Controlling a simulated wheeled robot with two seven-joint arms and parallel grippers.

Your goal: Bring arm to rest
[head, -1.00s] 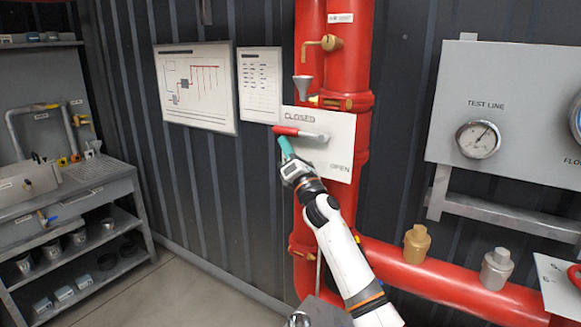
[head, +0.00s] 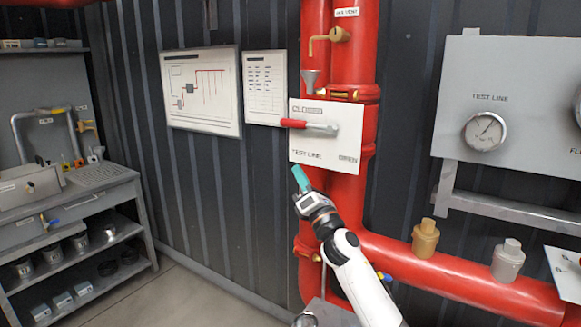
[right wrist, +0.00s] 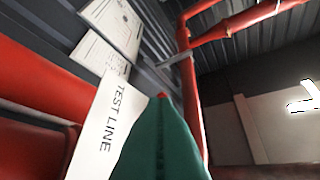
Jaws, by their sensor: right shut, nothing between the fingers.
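My right gripper (head: 302,180) is at the middle of the head view, its teal fingers together and empty. It is just below the white valve plate (head: 325,148) on the red riser pipe. The red-handled lever (head: 308,125) lies roughly level across that plate, with its red grip to the left, and stands apart from the gripper. In the right wrist view the teal fingers (right wrist: 160,145) fill the lower middle, in front of the plate marked TEST LINE (right wrist: 112,120). My left gripper is in neither view.
A red horizontal pipe (head: 460,275) with brass and silver fittings runs to the right below a grey gauge panel (head: 500,150). A grey workbench with shelves (head: 95,180) stands at the left. Bare floor (head: 190,295) lies between the bench and the pipes.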

